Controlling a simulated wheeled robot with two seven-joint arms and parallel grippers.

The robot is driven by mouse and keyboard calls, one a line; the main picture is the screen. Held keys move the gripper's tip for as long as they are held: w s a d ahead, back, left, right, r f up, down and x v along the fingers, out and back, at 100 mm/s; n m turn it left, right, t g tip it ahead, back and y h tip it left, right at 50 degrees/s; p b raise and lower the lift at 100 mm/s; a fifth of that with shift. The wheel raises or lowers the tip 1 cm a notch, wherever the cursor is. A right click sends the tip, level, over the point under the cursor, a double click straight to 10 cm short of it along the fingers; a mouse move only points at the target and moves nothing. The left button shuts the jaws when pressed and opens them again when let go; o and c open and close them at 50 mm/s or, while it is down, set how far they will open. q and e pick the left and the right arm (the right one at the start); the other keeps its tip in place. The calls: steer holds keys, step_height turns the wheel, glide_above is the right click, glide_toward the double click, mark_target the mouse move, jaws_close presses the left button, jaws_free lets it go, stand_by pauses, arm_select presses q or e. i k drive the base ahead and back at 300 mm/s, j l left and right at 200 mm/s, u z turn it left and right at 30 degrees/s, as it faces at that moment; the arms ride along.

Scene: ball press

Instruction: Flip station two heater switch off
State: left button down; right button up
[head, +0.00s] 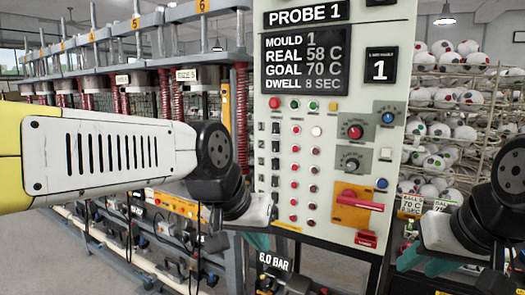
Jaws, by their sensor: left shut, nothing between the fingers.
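The control panel (330,190) stands upright in the middle of the head view. A column of small black heater switches runs down its left side, with numbers beside the upper ones. The station two switch (276,146) is the second from the top; whether it is up or down is too small to tell. My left gripper (260,240) is shut and empty, low at the panel's left edge, below this switch. The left wrist partly covers the panel's lower left edge. My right gripper (424,262) is at the panel's lower right; its finger gap is unclear.
A display (305,62) reads mould 1, real 58 C, goal 70 C. Knobs, red lamps and a red lever (358,200) sit right of the switches. A ball rack (455,120) stands at right, presses (150,90) at left. A pressure sign (275,262) is below.

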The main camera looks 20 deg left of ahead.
mark_target(275, 143)
steer(key=u, duration=0.55)
steer(key=i+l+u, duration=0.2)
steer(key=i+l, duration=0.05)
steer(key=l, duration=0.1)
